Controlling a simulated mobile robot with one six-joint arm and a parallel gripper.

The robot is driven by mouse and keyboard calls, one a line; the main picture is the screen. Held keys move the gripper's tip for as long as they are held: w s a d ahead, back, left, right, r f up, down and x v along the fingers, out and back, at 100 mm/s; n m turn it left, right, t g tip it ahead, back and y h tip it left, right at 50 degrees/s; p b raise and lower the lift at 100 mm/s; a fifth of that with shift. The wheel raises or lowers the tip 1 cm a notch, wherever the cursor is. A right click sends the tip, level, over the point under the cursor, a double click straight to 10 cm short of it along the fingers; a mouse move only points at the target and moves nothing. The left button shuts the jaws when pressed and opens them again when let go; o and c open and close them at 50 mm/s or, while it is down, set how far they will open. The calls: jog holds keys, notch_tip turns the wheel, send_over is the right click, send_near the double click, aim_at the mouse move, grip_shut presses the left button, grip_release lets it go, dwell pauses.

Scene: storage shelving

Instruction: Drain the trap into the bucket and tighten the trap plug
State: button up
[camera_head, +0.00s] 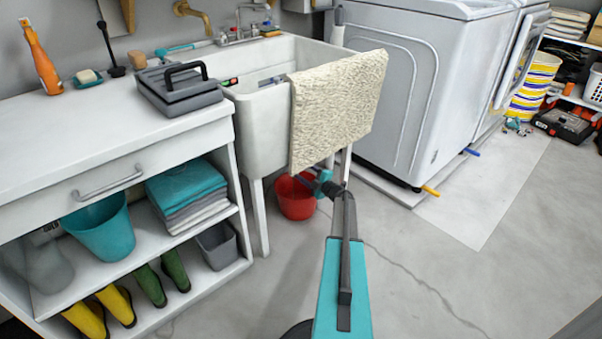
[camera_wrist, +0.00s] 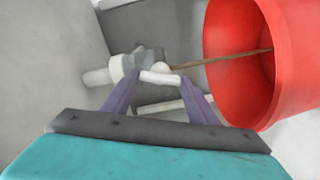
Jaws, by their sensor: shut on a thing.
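The red bucket (camera_head: 295,200) stands on the floor under the utility sink (camera_head: 262,130). In the wrist view the bucket (camera_wrist: 225,85) lies sideways in the picture, its mouth toward the trap. The trap (camera_wrist: 120,72) shows as pale pipe with a grey fitting. My gripper (camera_wrist: 160,79) is shut on the small white trap plug (camera_wrist: 158,76) beside that fitting. A thin brown stream (camera_wrist: 220,60) runs from near the plug into the bucket. How far the plug is threaded in cannot be told. In the head view my gripper is under the sink, beside the bucket, its fingertips unclear.
A cream towel (camera_head: 335,105) hangs over the sink's front edge, above my arm. Sink legs (camera_head: 259,215) stand close to the bucket. A shelf unit (camera_head: 205,225) is at left, a white washing machine (camera_head: 400,100) at right. The floor at front right is clear.

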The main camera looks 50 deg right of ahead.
jog(key=shift+w+a+n, duration=0.15)
jog(key=shift+w+n, duration=0.05)
jog(key=shift+n, duration=0.9)
jog(key=o, duration=1)
jog(key=shift+s, duration=0.1)
jog(key=shift+o, duration=0.2)
jog(key=shift+s, duration=0.15)
